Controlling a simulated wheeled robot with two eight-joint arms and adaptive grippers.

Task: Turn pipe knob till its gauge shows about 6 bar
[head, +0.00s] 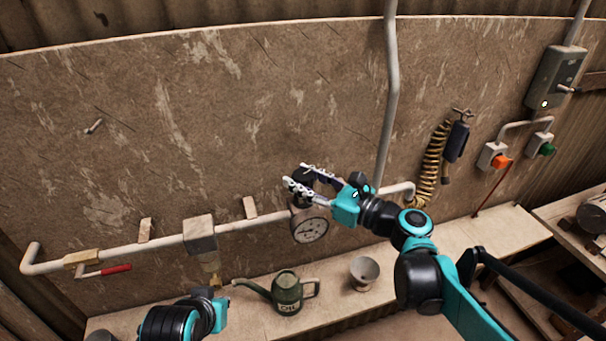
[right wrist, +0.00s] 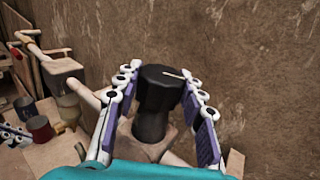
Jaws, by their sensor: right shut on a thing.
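The pipe knob (right wrist: 158,100) is a black ribbed cap with a pale pointer line on top, seen in the right wrist view. My right gripper (right wrist: 160,85) has its two fingers on either side of the knob and is shut on it. In the head view the right gripper (head: 305,180) reaches the knob from the right, and its fingers partly hide the knob. The round pressure gauge (head: 311,229) hangs just below the knob on the pipe; its dial numbers are too small to read. My left gripper (head: 215,283) is low in the head view, and its fingers cannot be made out clearly.
A white pipe (head: 150,252) runs along the wall, with a red-handled valve (head: 115,270) at left. A green oil can (head: 287,292) and a metal cup (head: 364,272) stand on the bench (head: 460,245). A coiled yellow hose (head: 432,165) hangs at right.

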